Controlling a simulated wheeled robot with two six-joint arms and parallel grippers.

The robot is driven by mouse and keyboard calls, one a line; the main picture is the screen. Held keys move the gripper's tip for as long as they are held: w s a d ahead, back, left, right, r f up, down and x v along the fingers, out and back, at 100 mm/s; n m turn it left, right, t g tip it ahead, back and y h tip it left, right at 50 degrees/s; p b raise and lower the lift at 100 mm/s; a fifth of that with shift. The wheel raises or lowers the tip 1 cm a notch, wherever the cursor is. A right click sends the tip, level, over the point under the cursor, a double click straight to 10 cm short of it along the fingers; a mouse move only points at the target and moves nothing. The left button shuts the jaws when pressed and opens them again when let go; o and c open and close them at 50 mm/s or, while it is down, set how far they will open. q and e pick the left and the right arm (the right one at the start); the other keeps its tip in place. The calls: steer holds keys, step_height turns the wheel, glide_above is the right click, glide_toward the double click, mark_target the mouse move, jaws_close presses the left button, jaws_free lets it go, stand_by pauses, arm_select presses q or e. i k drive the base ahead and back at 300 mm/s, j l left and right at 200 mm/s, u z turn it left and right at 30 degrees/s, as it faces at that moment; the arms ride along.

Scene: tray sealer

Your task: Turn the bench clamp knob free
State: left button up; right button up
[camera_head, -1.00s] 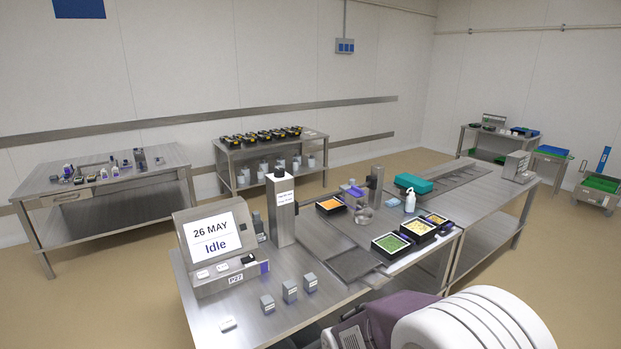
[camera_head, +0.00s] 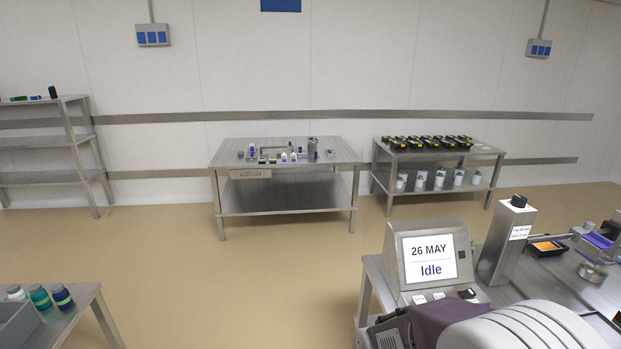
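No part in view can be told for sure as the bench clamp or its knob. A steel bench (camera_head: 283,205) with a drawer stands by the back wall. On its top are several small bottles and blocks and a grey upright cylinder (camera_head: 313,146), all too small to make out in detail. A black knob-like cap (camera_head: 519,201) tops the steel column (camera_head: 506,240) beside the sealer's screen at right. Neither of my grippers is in view.
The screen unit (camera_head: 430,260) reads "26 MAY Idle" on the right table. A shelf table (camera_head: 433,153) with black trays and white tubs stands at the back right. A tall rack (camera_head: 55,140) is at left, and a table with bottles (camera_head: 85,300) at lower left. The floor (camera_head: 260,290) between is clear.

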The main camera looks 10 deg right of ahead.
mark_target(589, 226)
steer(key=i, duration=0.85)
steer(key=i+j+z, duration=0.15)
steer(key=i, duration=0.7)
steer(key=i+j, duration=0.1)
steer(key=i, duration=0.75)
steer(key=i+z, duration=0.25)
steer(key=i, duration=0.5)
steer(key=i+j+z, duration=0.25)
steer(key=i, duration=0.5)
steer(key=i+l+z, duration=0.1)
steer(key=z, duration=0.3)
steer(key=i+z, duration=0.55)
steer(key=z, duration=0.3)
steer(key=i+z, duration=0.25)
steer(key=z, duration=0.2)
steer(key=i+l+z, duration=0.15)
steer(key=i+z, duration=0.3)
steer(key=i, duration=0.2)
steer(key=i+j+z, duration=0.1)
steer(key=i+z, duration=0.35)
steer(key=i, duration=0.25)
steer(key=i+l+z, duration=0.2)
steer(key=i, duration=0.25)
steer(key=i+l+z, duration=0.15)
steer(key=i, duration=0.35)
steer(key=i+l+z, duration=0.2)
steer(key=i, duration=0.3)
steer(key=i+l, duration=0.25)
steer(key=l, duration=0.15)
